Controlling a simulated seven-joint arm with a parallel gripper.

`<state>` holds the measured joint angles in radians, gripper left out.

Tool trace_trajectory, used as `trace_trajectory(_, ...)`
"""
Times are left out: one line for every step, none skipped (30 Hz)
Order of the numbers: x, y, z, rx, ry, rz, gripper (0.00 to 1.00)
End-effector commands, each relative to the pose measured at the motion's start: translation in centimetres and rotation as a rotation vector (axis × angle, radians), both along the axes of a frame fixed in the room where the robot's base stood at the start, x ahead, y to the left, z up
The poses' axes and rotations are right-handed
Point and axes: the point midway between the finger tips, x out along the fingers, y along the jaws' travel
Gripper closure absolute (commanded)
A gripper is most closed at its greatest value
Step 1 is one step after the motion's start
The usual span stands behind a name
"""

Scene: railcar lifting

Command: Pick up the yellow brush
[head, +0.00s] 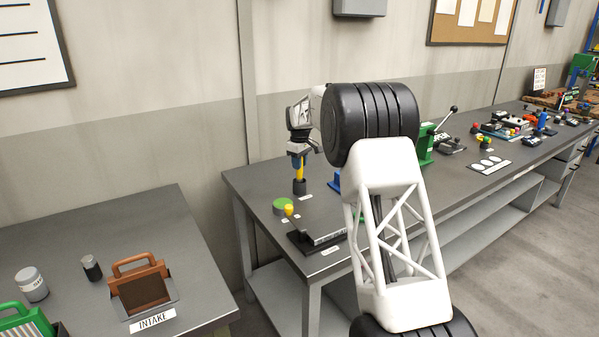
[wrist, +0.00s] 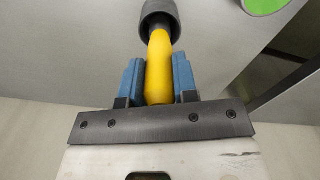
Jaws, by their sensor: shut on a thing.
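The yellow brush (wrist: 159,58) shows as a smooth yellow handle between the two blue fingers of my gripper (wrist: 159,80) in the wrist view. My gripper is shut on the handle. The lower end of the handle meets a dark round cup-like piece (wrist: 160,16), which hides whatever is below. In the head view the brush (head: 299,170) hangs roughly upright under my gripper (head: 298,158), with the dark piece (head: 300,187) under it at the bench's left end. I cannot tell whether the handle is still inside a holder.
A green lever tool (head: 426,145) stands to the right. A lower intake table (head: 90,235) is at left, with a gap between.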

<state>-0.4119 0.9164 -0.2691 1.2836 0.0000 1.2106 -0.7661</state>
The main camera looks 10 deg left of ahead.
Motion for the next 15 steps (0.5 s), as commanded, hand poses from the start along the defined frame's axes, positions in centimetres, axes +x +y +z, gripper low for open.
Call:
trace_trajectory(0.0,0.0,0.0,0.0,0.0,0.0,0.96)
trace_trajectory(0.0,0.0,0.1,0.0,0.0,0.0,0.96)
trace_trajectory(0.0,0.0,0.2,0.0,0.0,0.0,0.96)
trace_trajectory(0.0,0.0,0.3,0.001,0.0,0.0,0.96)
trace_trajectory(0.0,0.0,0.4,0.001,-0.001,0.0,0.96)
trace_trajectory(0.0,0.0,0.6,0.001,-0.001,0.0,0.96)
trace_trajectory(0.0,0.0,0.8,0.001,-0.001,0.0,0.96)
trace_trajectory(0.0,0.0,1.1,0.001,-0.001,0.0,0.96)
trace_trajectory(0.0,0.0,1.5,0.001,-0.001,0.0,0.96)
trace_trajectory(0.0,0.0,1.8,0.001,-0.001,0.0,0.96)
trace_trajectory(0.0,0.0,2.2,0.001,-0.001,0.0,0.96)
trace_trajectory(0.0,0.0,2.7,0.001,-0.003,0.0,0.96)
trace_trajectory(0.0,0.0,3.1,0.001,-0.003,0.0,0.96)
trace_trajectory(0.0,0.0,3.5,0.001,-0.003,0.0,0.96)
trace_trajectory(0.0,0.0,4.1,0.001,-0.003,0.0,0.96)
